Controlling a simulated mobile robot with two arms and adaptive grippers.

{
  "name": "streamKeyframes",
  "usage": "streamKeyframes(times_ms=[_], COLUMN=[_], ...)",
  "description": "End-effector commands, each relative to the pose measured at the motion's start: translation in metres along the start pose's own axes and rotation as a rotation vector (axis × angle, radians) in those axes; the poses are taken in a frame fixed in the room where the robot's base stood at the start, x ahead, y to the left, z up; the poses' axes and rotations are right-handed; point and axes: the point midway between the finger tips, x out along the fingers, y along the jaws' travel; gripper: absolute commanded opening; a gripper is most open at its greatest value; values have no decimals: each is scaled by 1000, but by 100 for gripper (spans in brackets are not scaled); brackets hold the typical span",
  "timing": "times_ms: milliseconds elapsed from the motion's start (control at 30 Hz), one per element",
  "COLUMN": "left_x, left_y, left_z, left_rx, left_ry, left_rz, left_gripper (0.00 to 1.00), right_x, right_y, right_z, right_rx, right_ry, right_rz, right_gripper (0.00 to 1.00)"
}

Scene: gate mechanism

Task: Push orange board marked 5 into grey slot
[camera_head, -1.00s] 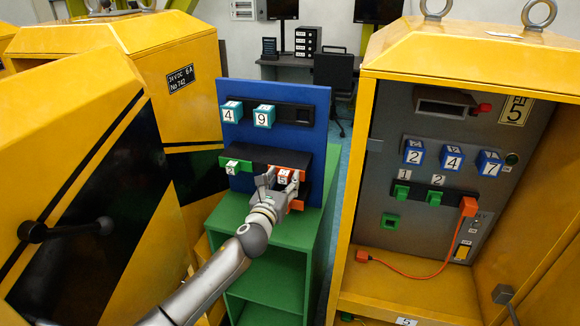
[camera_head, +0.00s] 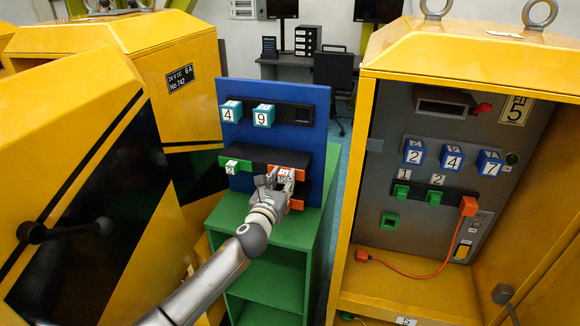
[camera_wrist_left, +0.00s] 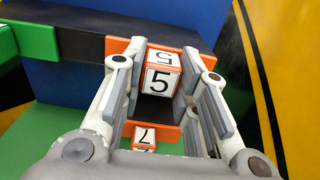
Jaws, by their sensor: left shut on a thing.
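The orange board marked 5 (camera_wrist_left: 160,82) sits in the dark rack on the blue panel, its block between my left fingers in the left wrist view. In the head view the orange board (camera_head: 284,171) is partly hidden by the fingers. My left gripper (camera_head: 279,180) is shut on it. A dark grey slot (camera_head: 440,106) shows high inside the right yellow cabinet, apart from the gripper; I cannot tell whether it is the task's slot. My right gripper is not in view.
A second orange board, marked 7 (camera_wrist_left: 144,138), lies just below. A green board (camera_head: 236,166) is left in the same rack. Teal blocks 4 (camera_head: 231,112) and 9 (camera_head: 263,115) are above. An orange cable (camera_head: 420,275) hangs in the open cabinet (camera_head: 352,230).

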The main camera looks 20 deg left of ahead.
Motion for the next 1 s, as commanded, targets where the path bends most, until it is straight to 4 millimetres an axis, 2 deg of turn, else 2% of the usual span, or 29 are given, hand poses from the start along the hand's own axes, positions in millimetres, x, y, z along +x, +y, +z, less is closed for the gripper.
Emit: streamKeyframes(times_ms=[467,1000], left_x=[-5,-37], left_y=[0,0], left_z=[0,0], left_rx=[1,1], left_ry=[1,1], left_rz=[0,0], left_gripper=[3,3], right_x=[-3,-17], right_y=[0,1], right_z=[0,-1], right_rx=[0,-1], right_ry=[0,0], right_rz=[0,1], right_gripper=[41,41])
